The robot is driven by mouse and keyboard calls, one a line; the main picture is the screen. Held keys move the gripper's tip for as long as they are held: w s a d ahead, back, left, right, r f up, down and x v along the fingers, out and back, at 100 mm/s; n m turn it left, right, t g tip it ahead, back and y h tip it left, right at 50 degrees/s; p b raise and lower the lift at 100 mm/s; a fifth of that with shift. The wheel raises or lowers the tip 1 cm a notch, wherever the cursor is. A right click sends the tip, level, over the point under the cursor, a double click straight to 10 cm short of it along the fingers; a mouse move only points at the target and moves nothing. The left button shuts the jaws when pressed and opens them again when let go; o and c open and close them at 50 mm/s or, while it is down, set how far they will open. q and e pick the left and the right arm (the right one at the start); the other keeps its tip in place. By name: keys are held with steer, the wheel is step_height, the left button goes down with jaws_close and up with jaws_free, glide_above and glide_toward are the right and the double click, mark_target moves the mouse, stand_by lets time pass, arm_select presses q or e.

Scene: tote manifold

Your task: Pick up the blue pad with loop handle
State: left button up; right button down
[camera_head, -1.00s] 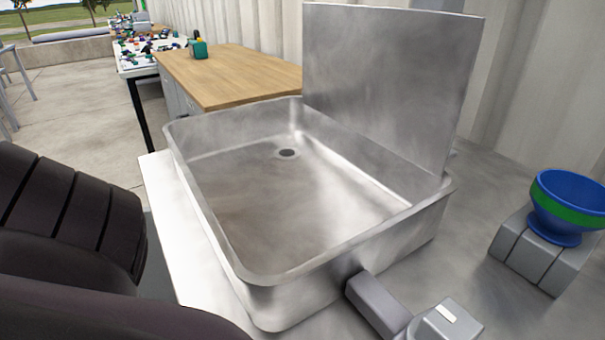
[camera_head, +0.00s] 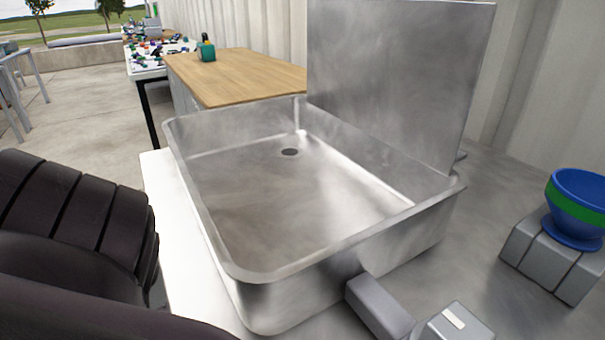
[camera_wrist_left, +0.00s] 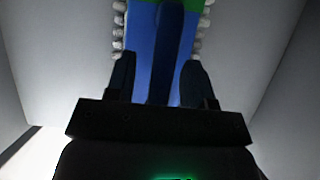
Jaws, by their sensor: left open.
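In the left wrist view, the blue pad (camera_wrist_left: 142,45) lies at the top middle, with green at its far edge. A darker blue upright strip, which looks like its loop handle (camera_wrist_left: 169,40), runs along its middle. My left gripper (camera_wrist_left: 160,62) is open, with one dark finger on each side of this strip. I cannot tell whether the fingers touch it. The pad's far end is cut off by the frame. In the head view neither the pad nor either gripper shows; only my dark arm links show at the left.
Pale walls (camera_wrist_left: 258,50) stand on both sides of the pad, with whitish knobs along its edges. In the head view, an empty metal sink (camera_head: 300,200) fills the middle. A blue and green bowl (camera_head: 578,203) sits on grey blocks (camera_head: 540,255) at right. A wooden-topped cabinet (camera_head: 240,75) stands behind.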

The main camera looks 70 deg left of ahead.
arm_select(q)
steer(key=shift+c, duration=0.5)
jaws_close()
steer(key=shift+r, duration=0.15)
